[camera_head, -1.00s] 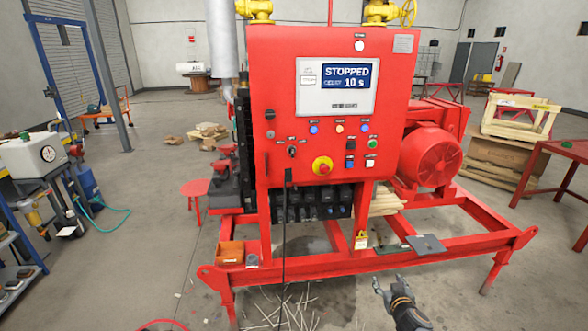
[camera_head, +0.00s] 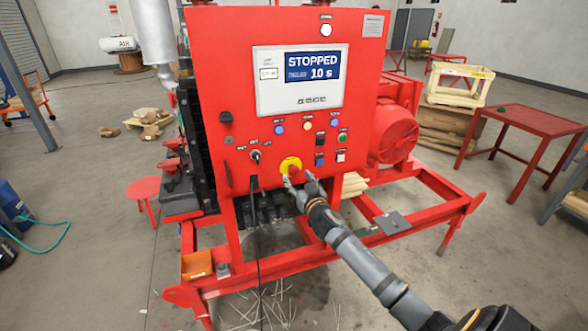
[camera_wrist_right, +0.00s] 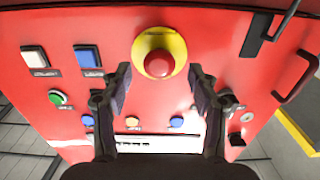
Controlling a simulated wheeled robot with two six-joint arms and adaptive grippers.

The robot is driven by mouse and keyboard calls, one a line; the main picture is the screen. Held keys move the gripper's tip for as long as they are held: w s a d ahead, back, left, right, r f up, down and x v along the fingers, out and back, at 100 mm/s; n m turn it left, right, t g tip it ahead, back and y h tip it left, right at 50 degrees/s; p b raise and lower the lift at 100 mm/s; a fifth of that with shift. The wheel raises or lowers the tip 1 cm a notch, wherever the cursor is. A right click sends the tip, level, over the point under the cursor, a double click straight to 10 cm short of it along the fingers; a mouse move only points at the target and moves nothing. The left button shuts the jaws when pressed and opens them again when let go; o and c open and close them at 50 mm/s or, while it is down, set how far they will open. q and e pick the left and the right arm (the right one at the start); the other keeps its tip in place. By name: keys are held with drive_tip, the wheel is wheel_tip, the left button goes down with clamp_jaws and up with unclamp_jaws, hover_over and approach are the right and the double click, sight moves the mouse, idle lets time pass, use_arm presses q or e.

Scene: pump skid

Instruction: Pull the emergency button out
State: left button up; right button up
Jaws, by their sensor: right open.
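The emergency button (camera_head: 291,168) is a red mushroom head on a yellow round collar, low on the front of the red control panel (camera_head: 240,120). In the right wrist view the red button (camera_wrist_right: 159,64) sits at the upper middle, in front of the gap between the fingers. My right gripper (camera_head: 299,183) is at the panel, just below and right of the button in the head view. Its fingers (camera_wrist_right: 160,85) are open, one to each side and below the button, with nothing between them. Whether they touch the panel cannot be told. My left gripper is not in view.
The panel's display (camera_head: 311,72) reads STOPPED and 10 s. Blue (camera_head: 320,159) and white (camera_head: 340,156) push buttons are close on the right. The red skid frame (camera_head: 270,262) runs below.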

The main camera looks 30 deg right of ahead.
sight(293, 170)
drive_tip(key=shift+r+p+x, duration=0.2)
drive_tip(key=shift+p+x, duration=0.15)
drive_tip(key=shift+x, duration=0.75)
drive_tip(key=shift+w+d, duration=0.1)
drive_tip(key=shift+w, duration=0.1)
drive_tip(key=shift+w+f, duration=0.15)
drive_tip(key=shift+w, duration=0.05)
drive_tip(key=shift+c, duration=0.3)
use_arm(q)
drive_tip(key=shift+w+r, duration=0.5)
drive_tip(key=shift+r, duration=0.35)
use_arm(e)
drive_tip(key=shift+s, duration=0.1)
clamp_jaws()
